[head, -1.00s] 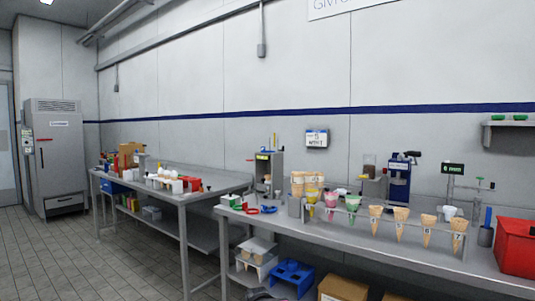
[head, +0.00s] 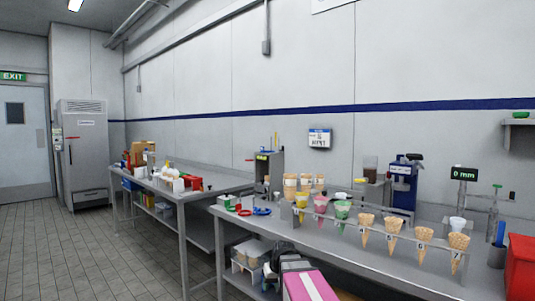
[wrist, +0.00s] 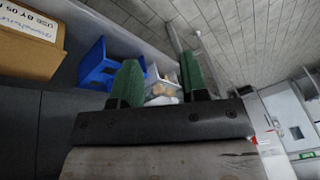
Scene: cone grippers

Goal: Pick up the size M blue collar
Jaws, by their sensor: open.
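A small blue ring (head: 262,211), which looks like the blue collar, lies near the left end of the front steel table. A red ring (head: 244,211) lies just left of it. I cannot read a size mark on either one. In the wrist view my gripper (wrist: 160,82) has two green fingers spread apart with nothing held between them. It is low, beside the table's under-shelf, and away from the blue ring. The wrist view does not show the ring.
The front table (head: 380,262) carries a rack of cones (head: 392,226) and a dispenser (head: 403,185). A second table (head: 215,184) stands behind to the left. A blue holder (wrist: 97,66) and a cardboard box (wrist: 28,40) sit near my gripper. The tiled floor (head: 75,245) at left is open.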

